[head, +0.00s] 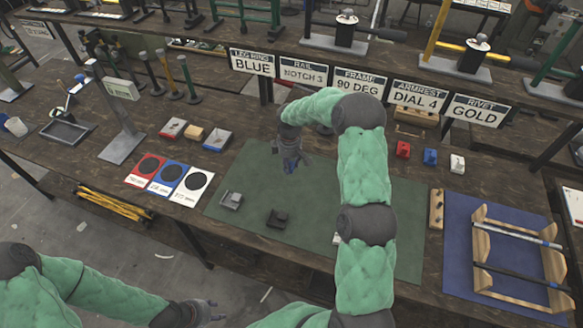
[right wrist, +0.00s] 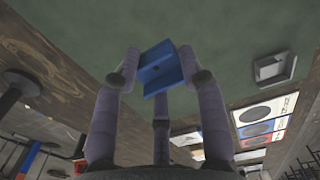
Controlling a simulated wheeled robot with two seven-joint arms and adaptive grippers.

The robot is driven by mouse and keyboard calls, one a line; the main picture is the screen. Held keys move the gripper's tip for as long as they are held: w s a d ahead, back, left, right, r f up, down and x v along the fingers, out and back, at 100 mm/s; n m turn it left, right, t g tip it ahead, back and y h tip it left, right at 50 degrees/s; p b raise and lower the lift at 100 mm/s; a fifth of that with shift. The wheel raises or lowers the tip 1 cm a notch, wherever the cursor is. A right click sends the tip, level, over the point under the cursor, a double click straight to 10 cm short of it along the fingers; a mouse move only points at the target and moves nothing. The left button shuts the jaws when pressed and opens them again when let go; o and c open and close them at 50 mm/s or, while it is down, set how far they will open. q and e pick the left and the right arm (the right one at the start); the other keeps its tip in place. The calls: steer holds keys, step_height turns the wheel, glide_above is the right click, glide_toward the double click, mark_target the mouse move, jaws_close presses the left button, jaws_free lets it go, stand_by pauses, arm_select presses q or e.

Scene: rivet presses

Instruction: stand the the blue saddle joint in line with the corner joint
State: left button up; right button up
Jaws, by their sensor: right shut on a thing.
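In the right wrist view a blue saddle joint (right wrist: 160,68) sits between the fingertips of my right gripper (right wrist: 160,75), which is shut on it. A light grey joint (head: 231,200) and a darker joint (head: 277,218) are on the mat, nearer the front; I cannot tell which is the corner joint. A grey joint (right wrist: 275,68) also shows in the right wrist view, apart from the held one. My left gripper (head: 212,311) is at the bottom, off the bench.
The green mat (head: 320,210) is mostly clear. Red, blue and white blocks (head: 430,157) stand at right. Red, blue and white cards with discs (head: 171,178) lie left of the mat. A wooden rack (head: 485,245) with rods is on a blue mat. Signs (head: 360,86) stand behind.

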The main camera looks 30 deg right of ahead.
mark_target(292, 162)
steer(key=w+d+f, duration=0.1)
steer(key=f, duration=0.1)
steer(key=w+d+f, duration=0.1)
steer(key=w+f, duration=0.1)
steer(key=w+d+f, duration=0.1)
steer(key=f, duration=0.1)
steer(key=shift+w+d+b, duration=0.2)
steer(key=shift+b, duration=0.15)
steer(key=shift+w+d+f, duration=0.15)
steer(key=shift+w+f, duration=0.05)
steer(key=shift+f, duration=1.6)
steer(key=shift+b, duration=0.3)
steer(key=shift+f, duration=0.15)
steer(key=o, duration=1)
